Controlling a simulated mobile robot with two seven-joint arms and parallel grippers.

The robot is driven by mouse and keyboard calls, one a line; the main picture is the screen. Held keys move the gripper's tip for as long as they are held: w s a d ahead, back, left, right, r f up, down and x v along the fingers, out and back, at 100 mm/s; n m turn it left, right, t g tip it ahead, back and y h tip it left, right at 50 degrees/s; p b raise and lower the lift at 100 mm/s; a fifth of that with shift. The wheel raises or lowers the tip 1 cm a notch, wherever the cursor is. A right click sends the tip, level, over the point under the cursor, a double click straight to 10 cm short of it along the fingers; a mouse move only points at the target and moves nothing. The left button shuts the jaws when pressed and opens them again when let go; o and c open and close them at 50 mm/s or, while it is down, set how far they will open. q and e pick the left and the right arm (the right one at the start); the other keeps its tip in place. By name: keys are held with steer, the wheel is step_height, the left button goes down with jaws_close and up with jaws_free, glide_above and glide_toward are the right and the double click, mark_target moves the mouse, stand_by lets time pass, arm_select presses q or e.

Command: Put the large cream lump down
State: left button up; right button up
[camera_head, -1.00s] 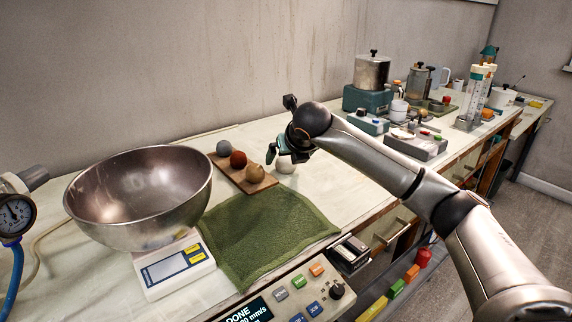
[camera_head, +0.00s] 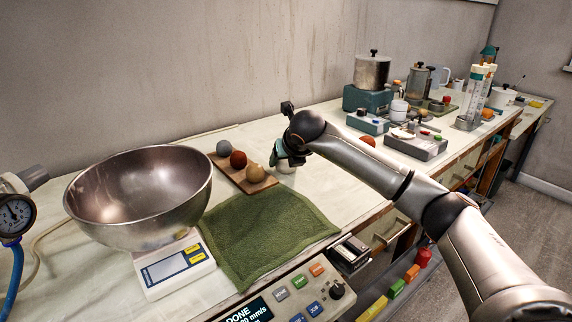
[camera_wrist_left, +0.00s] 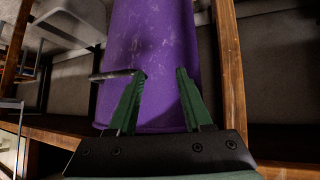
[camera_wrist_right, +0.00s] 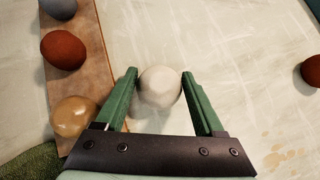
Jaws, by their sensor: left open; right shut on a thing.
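The large cream lump (camera_wrist_right: 160,88) is a pale ball between the green fingers of my right gripper (camera_wrist_right: 160,74), which is shut on it. In the head view the lump (camera_head: 286,168) shows below my right gripper (camera_head: 287,156), which partly covers it. It is at or just above the cream tabletop, right of the wooden board; I cannot tell if it touches. My left gripper (camera_wrist_left: 162,74) is open and empty, in front of a purple container (camera_wrist_left: 155,45). It is not seen in the head view.
The wooden board (camera_head: 258,186) bears grey (camera_head: 223,148), red-brown (camera_head: 238,160) and tan (camera_head: 255,173) balls. A green towel (camera_head: 262,235), a steel bowl (camera_head: 140,200) and a scale (camera_head: 175,268) are left and nearer. Another red ball (camera_head: 367,141) lies right. Tabletop between is clear.

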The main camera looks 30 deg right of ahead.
steer(key=c, duration=0.6)
jaws_close()
steer(key=shift+r, duration=0.15)
